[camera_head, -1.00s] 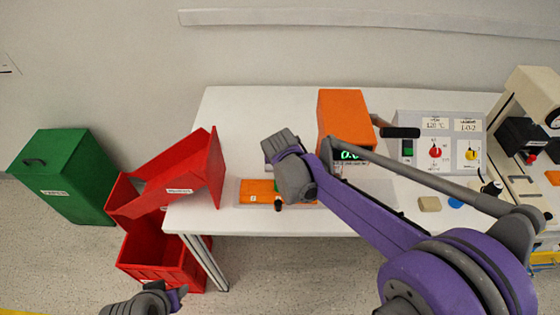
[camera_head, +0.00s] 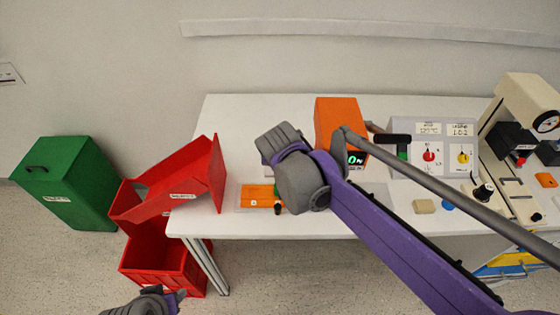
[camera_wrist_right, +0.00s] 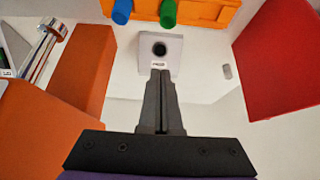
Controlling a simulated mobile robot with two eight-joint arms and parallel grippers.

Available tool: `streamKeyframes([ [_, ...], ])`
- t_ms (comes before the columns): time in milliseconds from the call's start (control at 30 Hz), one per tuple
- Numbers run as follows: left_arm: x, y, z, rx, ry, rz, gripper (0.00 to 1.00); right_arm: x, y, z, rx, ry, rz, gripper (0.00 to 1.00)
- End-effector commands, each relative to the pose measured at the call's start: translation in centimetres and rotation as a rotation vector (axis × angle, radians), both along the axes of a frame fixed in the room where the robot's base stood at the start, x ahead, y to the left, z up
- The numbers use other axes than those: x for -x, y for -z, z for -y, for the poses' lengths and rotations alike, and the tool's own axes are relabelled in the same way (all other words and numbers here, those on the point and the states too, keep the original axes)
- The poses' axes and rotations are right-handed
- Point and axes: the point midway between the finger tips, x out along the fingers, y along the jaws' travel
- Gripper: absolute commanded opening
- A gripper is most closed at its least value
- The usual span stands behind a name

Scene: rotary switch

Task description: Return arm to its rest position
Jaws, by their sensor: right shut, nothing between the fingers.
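My right arm reaches in from the lower right of the head view, over the table's middle. Its grey wrist (camera_head: 300,185) is in front of the orange box; its fingertips are hidden there. The grey switch panel (camera_head: 430,180) carries a red knob (camera_head: 429,156) and a yellow knob (camera_head: 463,157). My left gripper (camera_head: 172,297) is low at the left; its jaws are unclear.
The orange box (camera_head: 340,122) with a lit green display stands close beside my right arm. An orange piece (camera_head: 257,195) lies at the table's front. Red bins (camera_head: 170,262) and a green bin (camera_head: 65,185) stand at left. The table's back left is clear.

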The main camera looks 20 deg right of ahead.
Motion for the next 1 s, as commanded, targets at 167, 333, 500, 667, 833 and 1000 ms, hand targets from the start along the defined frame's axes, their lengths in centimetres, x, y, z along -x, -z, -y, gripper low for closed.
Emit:
streamKeyframes([
  [167,0.0,0.0,0.0,0.0,0.0,0.0,0.5,0.0,0.0,0.0,0.0,0.0,0.0,0.0],
  [333,0.0,0.0,0.0,0.0,0.0,0.0,0.5,0.0,0.0,0.0,0.0,0.0,0.0,0.0],
  [500,0.0,0.0,0.0,0.0,0.0,0.0,0.5,0.0,0.0,0.0,0.0,0.0,0.0,0.0],
  [667,-0.1,-0.3,0.0,0.0,0.0,0.001,0.5,1.3,-0.1,0.5,-0.001,-0.01,-0.008,0.0],
  [833,-0.4,-1.9,0.0,0.0,0.0,0.007,0.5,7.5,-0.1,2.2,0.001,-0.072,-0.047,0.0],
  [1000,-0.8,-3.6,0.0,0.0,0.0,0.016,0.5,15.1,1.4,3.3,-0.006,-0.166,-0.084,0.0],
])
